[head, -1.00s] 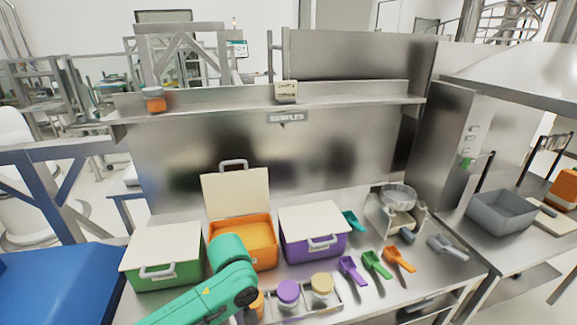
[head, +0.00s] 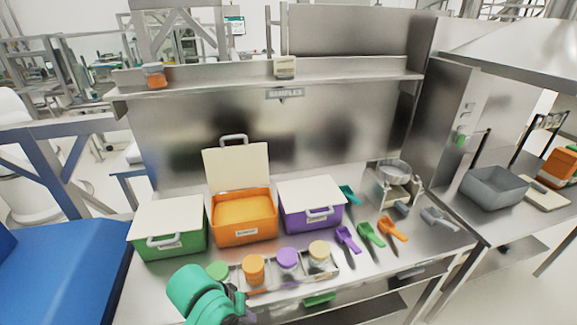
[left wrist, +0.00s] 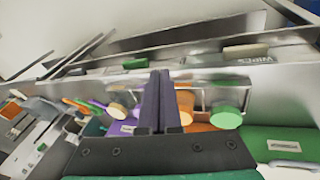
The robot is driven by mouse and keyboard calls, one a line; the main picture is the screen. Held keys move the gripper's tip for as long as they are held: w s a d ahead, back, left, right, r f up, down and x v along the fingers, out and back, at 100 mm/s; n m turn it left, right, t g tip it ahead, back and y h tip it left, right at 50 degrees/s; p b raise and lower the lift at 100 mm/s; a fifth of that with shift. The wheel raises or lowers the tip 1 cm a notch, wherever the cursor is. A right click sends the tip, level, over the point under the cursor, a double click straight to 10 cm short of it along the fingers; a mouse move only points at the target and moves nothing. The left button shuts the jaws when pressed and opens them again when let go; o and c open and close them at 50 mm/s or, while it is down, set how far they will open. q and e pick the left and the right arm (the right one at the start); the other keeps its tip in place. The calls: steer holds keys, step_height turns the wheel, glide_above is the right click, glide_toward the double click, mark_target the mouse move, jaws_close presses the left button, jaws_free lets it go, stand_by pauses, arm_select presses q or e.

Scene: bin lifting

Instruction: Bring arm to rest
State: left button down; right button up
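My left arm comes in at the bottom of the head view, with its dark gripper (head: 240,302) in front of the counter's jar rack, partly hidden by the green wrist. In the left wrist view the two dark fingers of the left gripper (left wrist: 160,76) lie side by side, shut with nothing seen between them. My right gripper is not in view. The orange bin (head: 244,232) has its lid raised. The green bin (head: 172,246) and purple bin (head: 311,227) have their lids down.
Jars with green (head: 217,271), orange (head: 253,262), purple (head: 287,257) and yellow lids (head: 319,248) stand near the counter's front edge. Several scoops lie to their right, by a scale (head: 394,172). A grey tub (head: 494,187) is on the right table. A shelf (head: 290,80) spans the back.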

arm_select(q)
steer(key=s+a+f+m+t+y, duration=0.1)
steer(key=s+a+y, duration=0.1)
steer(key=s+a, duration=0.35)
steer(key=s+a+f+m+y, duration=0.1)
steer(key=s+a, duration=0.1)
steer(key=a, duration=0.6)
steer(key=s+f+g+b, duration=0.15)
steer(key=f+b, duration=0.25)
steer(key=f, duration=1.2)
steer(key=s+f+b, duration=0.2)
steer(key=f+b, duration=0.1)
steer(key=f, duration=1.3)
steer(key=s+a+f+b, duration=0.1)
steer(key=s+f+b, duration=0.1)
steer(key=s+f, duration=0.6)
steer(key=s+a+f+m+g+b, duration=0.1)
steer(key=s+a+f+b, duration=0.1)
steer(key=s+f, duration=0.6)
steer(key=shift+f+b, duration=0.35)
steer(key=shift+f, duration=0.5)
